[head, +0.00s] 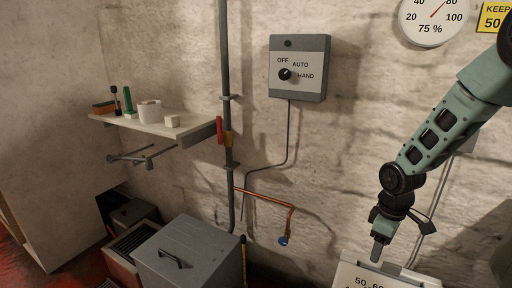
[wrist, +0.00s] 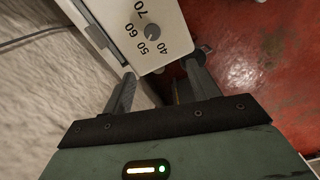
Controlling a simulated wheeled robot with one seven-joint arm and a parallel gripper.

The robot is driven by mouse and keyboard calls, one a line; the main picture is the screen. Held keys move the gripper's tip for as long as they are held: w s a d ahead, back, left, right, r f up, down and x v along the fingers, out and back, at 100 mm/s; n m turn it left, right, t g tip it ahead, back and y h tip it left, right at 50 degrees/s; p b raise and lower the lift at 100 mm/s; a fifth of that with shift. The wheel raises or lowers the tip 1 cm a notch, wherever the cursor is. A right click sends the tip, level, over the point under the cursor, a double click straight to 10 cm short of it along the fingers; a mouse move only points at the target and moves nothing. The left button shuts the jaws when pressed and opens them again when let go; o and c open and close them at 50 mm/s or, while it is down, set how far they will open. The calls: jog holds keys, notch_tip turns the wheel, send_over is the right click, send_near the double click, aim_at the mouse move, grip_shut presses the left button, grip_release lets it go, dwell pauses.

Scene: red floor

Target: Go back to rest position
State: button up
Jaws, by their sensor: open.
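My gripper (head: 378,252) hangs from my green and black arm at the right of the head view. It points down, just above a white box with a printed number scale (head: 350,276). In the wrist view my gripper (wrist: 163,80) shows two fingers spread apart with nothing held between them. Beyond the fingertips is the white box (wrist: 112,12) with a grey knob (wrist: 152,32) and the numbers 40 to 70. I cannot tell whether a finger touches the box.
A grey switch box (head: 299,68) and a round gauge (head: 432,20) are on the wall. A copper pipe (head: 265,197) with a blue valve (head: 283,240) sticks out left of my gripper. A shelf (head: 150,124) with small items and a grey lidded bin (head: 190,250) are farther left.

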jog(key=s+a+r+p, duration=0.2)
jog(key=s+a+r, duration=0.3)
jog(key=a+r, duration=0.3)
jog(key=s+a+r+p, duration=0.2)
jog(key=s+a+r, duration=0.3)
jog(key=a+r, duration=0.3)
jog(key=s+a+r+p, duration=0.1)
jog(key=s+a+r, duration=0.2)
jog(key=s, duration=0.4)
jog(key=s+a+r+p, duration=0.2)
jog(key=s+a+r, duration=0.2)
jog(key=s, duration=0.3)
jog(key=shift+s+m+y+p, duration=0.3)
jog(key=shift+s, duration=0.05)
